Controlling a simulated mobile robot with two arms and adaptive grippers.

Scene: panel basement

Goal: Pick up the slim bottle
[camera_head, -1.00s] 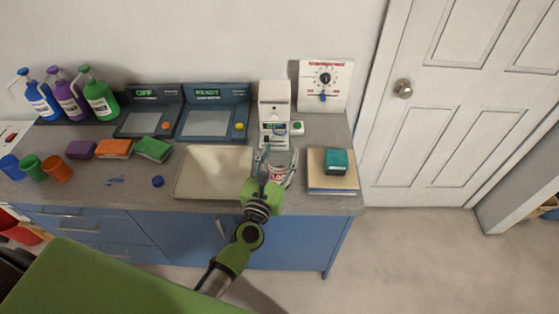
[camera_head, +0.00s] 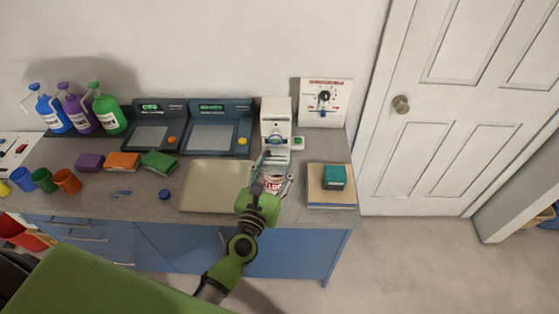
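No bottle stands out as the slim one. Three labelled bottles with pump or trigger tops stand at the back left: blue (camera_head: 52,115), purple (camera_head: 79,113) and green (camera_head: 109,114). My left gripper (camera_head: 274,165) is over the counter in front of the white machine, far right of these bottles. Its fingers look spread, with a white container with red lettering (camera_head: 274,185) between or just beyond them; contact cannot be made out. The gripper's green body and wrist partly hide that container. My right gripper is not in view.
A beige tray (camera_head: 207,200) lies left of the gripper. The white machine (camera_head: 276,118) stands behind it. Books with a teal box (camera_head: 334,177) lie to the right. Coloured cups (camera_head: 67,181) and blocks (camera_head: 122,161) are at left. The counter's front edge is close.

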